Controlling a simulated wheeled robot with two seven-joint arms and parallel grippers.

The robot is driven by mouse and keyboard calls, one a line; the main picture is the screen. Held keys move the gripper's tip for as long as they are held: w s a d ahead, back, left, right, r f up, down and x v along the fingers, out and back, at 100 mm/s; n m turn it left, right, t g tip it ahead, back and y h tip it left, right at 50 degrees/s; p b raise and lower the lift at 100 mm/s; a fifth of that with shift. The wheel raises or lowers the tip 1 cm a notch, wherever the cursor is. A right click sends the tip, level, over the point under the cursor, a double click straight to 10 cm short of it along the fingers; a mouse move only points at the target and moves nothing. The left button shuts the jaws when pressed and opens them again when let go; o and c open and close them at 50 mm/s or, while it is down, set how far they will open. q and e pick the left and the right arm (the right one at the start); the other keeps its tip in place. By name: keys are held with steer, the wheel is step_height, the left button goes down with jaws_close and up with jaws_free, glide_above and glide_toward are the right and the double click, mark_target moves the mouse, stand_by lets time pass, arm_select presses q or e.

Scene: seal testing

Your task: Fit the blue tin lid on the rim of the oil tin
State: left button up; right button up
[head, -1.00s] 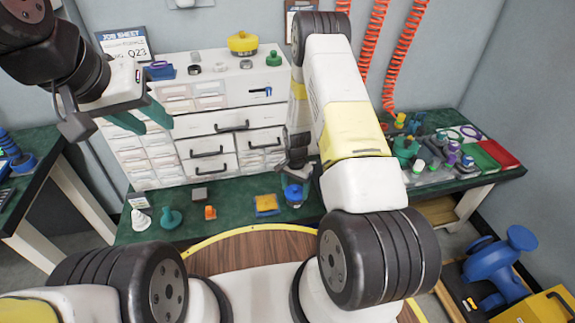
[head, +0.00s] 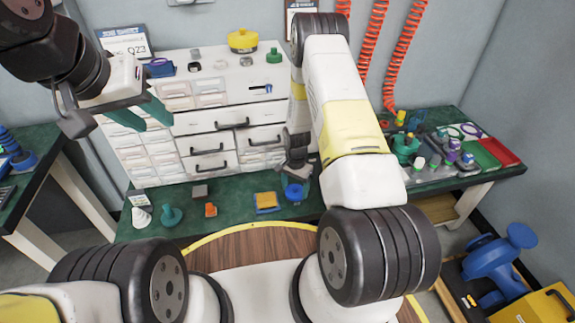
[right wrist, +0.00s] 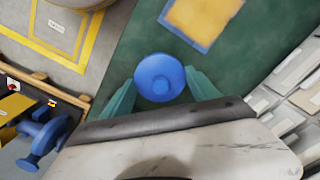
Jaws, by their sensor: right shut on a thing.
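A round blue piece with a raised knob, which looks like the blue tin lid (right wrist: 160,77), sits between the teal fingers of my right gripper (right wrist: 160,92) in the right wrist view. In the head view this blue piece (head: 294,192) is low over the green bench, just below my right gripper (head: 297,173). My right gripper is shut on it. I cannot tell what, if anything, is directly under it, and I cannot pick out the oil tin for sure. My left gripper (head: 142,115) is open and empty, raised in front of the white drawer cabinet.
A yellow pad on a blue base (head: 266,202) lies left of the blue piece. An orange piece (head: 211,210), a teal cone (head: 171,216) and a white cone (head: 141,217) stand further left. The white drawer cabinet (head: 208,121) rises behind. Clutter covers the right bench.

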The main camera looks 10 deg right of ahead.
mark_target(295, 187)
steer(key=shift+f, duration=0.95)
steer(key=o, duration=1.4)
steer(key=shift+r, duration=3.5)
